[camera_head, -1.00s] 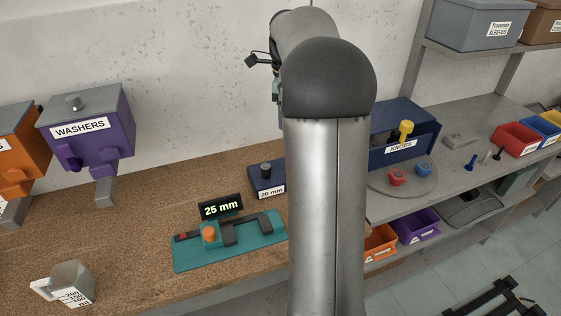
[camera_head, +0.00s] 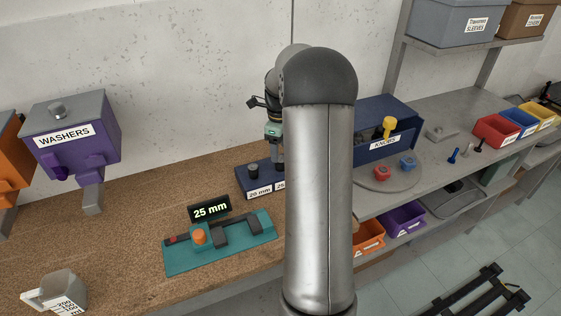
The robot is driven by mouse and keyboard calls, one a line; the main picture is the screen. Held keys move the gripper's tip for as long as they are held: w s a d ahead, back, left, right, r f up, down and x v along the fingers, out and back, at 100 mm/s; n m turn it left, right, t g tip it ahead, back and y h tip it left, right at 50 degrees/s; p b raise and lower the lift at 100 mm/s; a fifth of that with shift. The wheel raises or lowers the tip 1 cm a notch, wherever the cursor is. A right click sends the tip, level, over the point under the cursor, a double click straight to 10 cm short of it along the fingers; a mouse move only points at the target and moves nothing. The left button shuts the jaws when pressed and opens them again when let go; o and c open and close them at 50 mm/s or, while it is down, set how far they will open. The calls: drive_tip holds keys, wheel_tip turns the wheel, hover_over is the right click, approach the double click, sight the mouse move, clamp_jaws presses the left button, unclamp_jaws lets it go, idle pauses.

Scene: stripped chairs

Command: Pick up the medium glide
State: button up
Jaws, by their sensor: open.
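A dark blue block (camera_head: 262,192) stands at the back of the brown bench, with a "20 mm" label on its front and part of a second label beside it. A dark round piece (camera_head: 253,168), likely a glide, stands at its left end above the "20 mm" label. My gripper (camera_head: 277,162) points down over the block, just right of that piece. It is open, but its fingertips are small and partly hidden by my arm. I cannot make out the medium glide; the block's right part is behind my arm.
A teal gauge (camera_head: 190,259) with a "25 mm" display (camera_head: 210,209) lies in front of the block. A purple washers dispenser (camera_head: 75,130) and a measuring cup (camera_head: 62,291) are at left. A blue knobs box (camera_head: 372,148) and round tray (camera_head: 397,183) are at right.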

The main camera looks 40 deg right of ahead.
wheel_tip(320, 180, down, 5)
drive_tip(key=shift+s+d+r+p, duration=0.1)
drive_tip(key=shift+s+p, duration=0.05)
drive_tip(key=shift+p, duration=0.65)
drive_tip(key=c, duration=1)
